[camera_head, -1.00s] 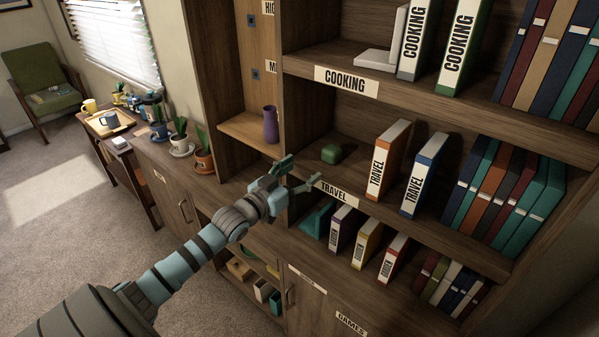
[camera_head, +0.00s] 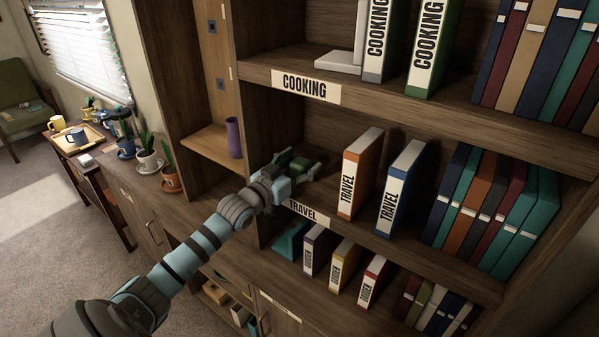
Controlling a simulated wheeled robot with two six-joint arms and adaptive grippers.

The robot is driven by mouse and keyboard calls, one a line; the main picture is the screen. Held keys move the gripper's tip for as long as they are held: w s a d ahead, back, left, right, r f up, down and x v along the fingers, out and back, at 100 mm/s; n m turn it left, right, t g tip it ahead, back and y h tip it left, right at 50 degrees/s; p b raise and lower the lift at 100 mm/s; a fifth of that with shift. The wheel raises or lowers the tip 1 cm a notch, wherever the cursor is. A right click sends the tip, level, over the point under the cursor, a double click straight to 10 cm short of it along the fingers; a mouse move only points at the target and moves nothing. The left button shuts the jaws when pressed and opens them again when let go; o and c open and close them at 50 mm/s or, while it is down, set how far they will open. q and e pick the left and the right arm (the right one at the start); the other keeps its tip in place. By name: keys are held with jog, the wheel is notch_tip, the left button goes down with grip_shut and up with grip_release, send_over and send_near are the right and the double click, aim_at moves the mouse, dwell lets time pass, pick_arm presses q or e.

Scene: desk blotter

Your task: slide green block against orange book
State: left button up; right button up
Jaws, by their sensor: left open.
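The small green block (camera_head: 300,165) sits on the travel shelf, left of the orange book (camera_head: 362,172), with a gap between them. The orange book stands upright with a white "TRAVEL" spine. My left gripper (camera_head: 300,164) is open over the front of that shelf, one finger on each side of the block in the picture. The gripper partly hides the block. I cannot tell whether a finger touches it. My right gripper is not in view.
A blue travel book (camera_head: 405,185) stands right of the orange one. The shelf's front edge carries a "TRAVEL" label (camera_head: 306,212). A purple vase (camera_head: 234,138) stands in the left niche. The cooking shelf (camera_head: 350,105) is above.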

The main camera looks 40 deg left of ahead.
pick_arm(q)
jog(key=shift+w, duration=0.6)
jog(key=shift+s+a, duration=0.15)
jog(key=shift+s, duration=0.1)
jog(key=shift+s+r, duration=0.1)
jog(key=c, duration=1.5)
jog(key=shift+d+p, duration=0.45)
jog(key=d+p, duration=0.1)
jog(key=d, duration=0.2)
jog(key=d+p, duration=0.2)
jog(key=d, duration=0.1)
jog(key=s+d+p, duration=0.1)
jog(key=d+p, duration=0.1)
jog(key=shift+d, duration=0.4)
jog(key=shift+d+p, duration=0.3)
jog(key=shift+d, duration=0.7)
jog(key=o, duration=1.5)
